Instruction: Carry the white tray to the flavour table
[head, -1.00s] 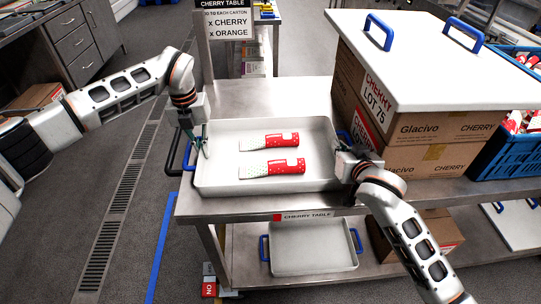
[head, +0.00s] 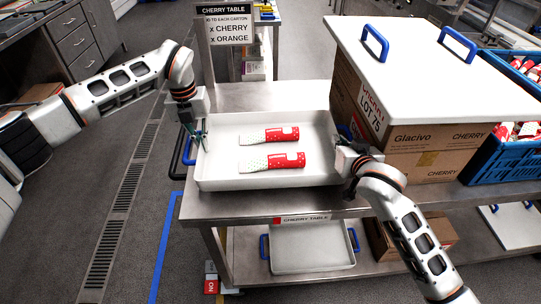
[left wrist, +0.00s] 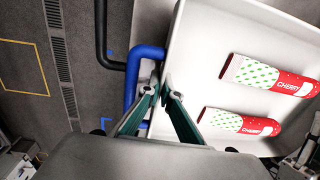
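The white tray (head: 270,181) is level over the steel cherry table and looks slightly raised off its top. Two red and white lolly packs marked cherry (head: 268,136) (head: 272,162) lie in it. My left gripper (head: 200,137) is at the tray's left side. In the left wrist view its fingers (left wrist: 163,93) are close together at the tray's left edge by the blue handle (left wrist: 137,70), one on the inner side. My right gripper (head: 347,163) is at the tray's right side; its fingertips are mostly hidden, but the tray rises level between both grippers.
Cherry cartons (head: 435,140) under a white lid-like tray (head: 430,70) with blue handles stand close on the right. A blue crate (head: 510,160) of packs is beyond them. Another white tray (head: 310,254) is on the lower shelf. Open floor (head: 150,210) lies left of the table.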

